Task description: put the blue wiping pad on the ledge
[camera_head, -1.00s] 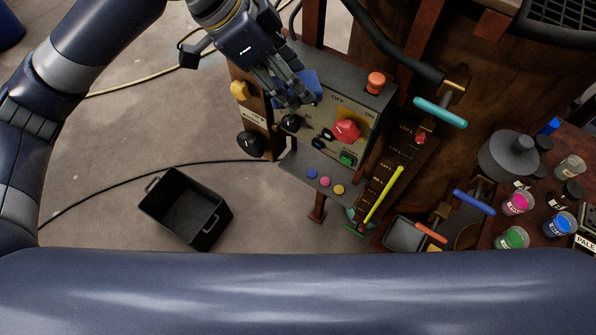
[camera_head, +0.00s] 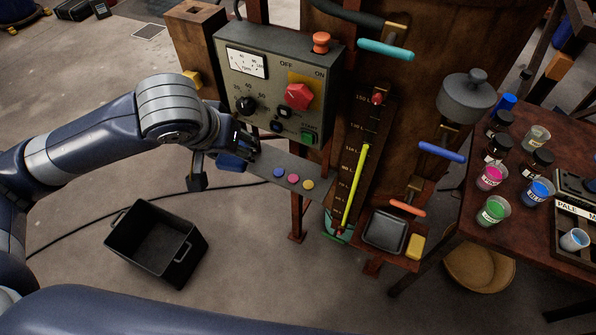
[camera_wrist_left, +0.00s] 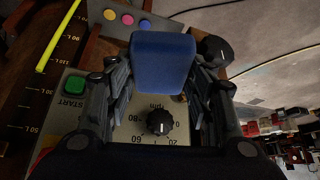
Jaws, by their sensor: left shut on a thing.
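The blue wiping pad (camera_head: 232,161) is held in my left gripper (camera_head: 240,150), at the left end of the ledge. In the left wrist view the pad (camera_wrist_left: 163,62) sits between the two fingers, which are shut on it. The ledge (camera_head: 262,162) is a narrow grey shelf under the control panel, with a blue, a pink and a yellow round piece along it. I cannot tell whether the pad touches the ledge; its left part is clear of it. My right gripper is not in view.
The control panel (camera_head: 270,62), with its red knob (camera_head: 298,96) and black dial (camera_head: 246,105), stands just above the ledge. A gauge board (camera_head: 362,140) is to its right. A black crate (camera_head: 156,243) is on the floor below. A table with jars is at right.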

